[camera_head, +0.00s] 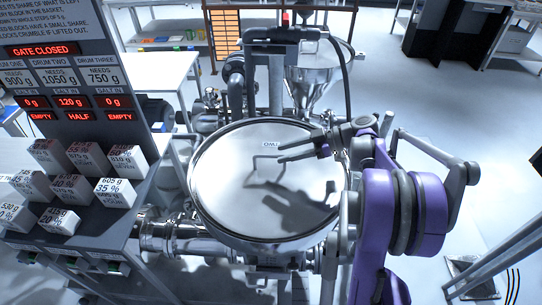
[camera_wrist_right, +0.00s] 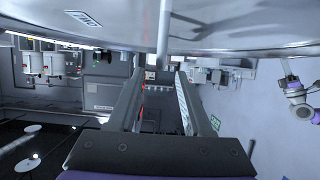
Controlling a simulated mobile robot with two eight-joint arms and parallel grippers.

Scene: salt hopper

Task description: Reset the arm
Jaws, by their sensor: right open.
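My right gripper (camera_head: 279,153) is open and empty above the round metal lid (camera_head: 225,175) of a drum marked TWO. Its two fingers point left, and their tips are close to the lid's bent-bar handle (camera_head: 268,160). I cannot tell whether they touch it. My purple right arm comes in from the right and casts a shadow on the lid. In the right wrist view, the open fingers (camera_wrist_right: 160,68) straddle a gap, with a pale bar (camera_wrist_right: 164,35) just beyond their tips and the lid (camera_wrist_right: 240,25) across the top. My left gripper is not in view.
A dark sign panel (camera_head: 70,90) reads GATE CLOSED, with drum two at 120 g, HALF. Several labelled white blocks (camera_head: 115,192) sit on the stepped rack at left. A metal hopper funnel (camera_head: 318,88) and pipes stand behind the drum. Open floor lies at right.

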